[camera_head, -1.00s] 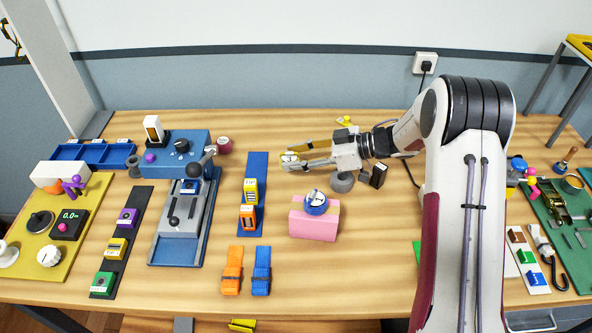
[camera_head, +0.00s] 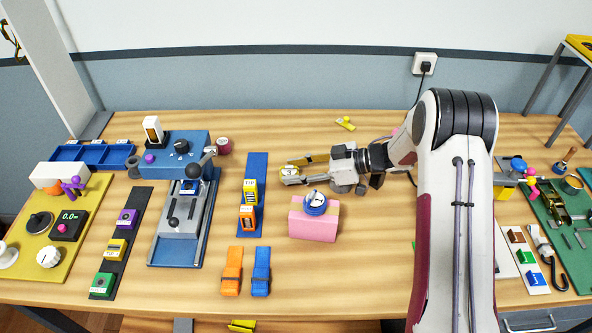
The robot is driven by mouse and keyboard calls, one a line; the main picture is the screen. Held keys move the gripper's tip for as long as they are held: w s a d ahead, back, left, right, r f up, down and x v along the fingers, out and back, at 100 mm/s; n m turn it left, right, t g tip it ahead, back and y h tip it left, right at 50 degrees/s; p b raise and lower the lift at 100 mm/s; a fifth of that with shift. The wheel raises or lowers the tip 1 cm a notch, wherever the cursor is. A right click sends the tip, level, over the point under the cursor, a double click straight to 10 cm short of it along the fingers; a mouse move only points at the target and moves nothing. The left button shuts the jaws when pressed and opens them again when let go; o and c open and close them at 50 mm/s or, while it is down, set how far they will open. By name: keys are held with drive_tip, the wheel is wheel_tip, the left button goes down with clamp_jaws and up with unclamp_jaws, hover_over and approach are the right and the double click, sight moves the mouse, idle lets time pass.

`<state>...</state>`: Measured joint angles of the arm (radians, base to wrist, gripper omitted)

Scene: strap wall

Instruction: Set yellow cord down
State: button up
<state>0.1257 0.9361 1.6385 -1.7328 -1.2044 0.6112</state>
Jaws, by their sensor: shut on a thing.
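The yellow cord (camera_head: 290,179) is a small round coil with a white top marked 3. It sits at the tips of my gripper (camera_head: 293,172), which is shut on it from the right. The coil appears over the middle of the table, behind and left of the pink block. Whether it touches the table I cannot tell. A blue coil (camera_head: 316,208) with a white top rests on the pink block (camera_head: 314,228).
A blue strip (camera_head: 257,167) with yellow and orange boxes lies left of the gripper. Bare wood surrounds the pink block's right side.

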drive_tip(key=shift+f, duration=0.15)
drive_tip(key=o, duration=1.1)
drive_tip(key=shift+d, duration=0.1)
drive_tip(key=v, duration=1.2)
idle(0.4)
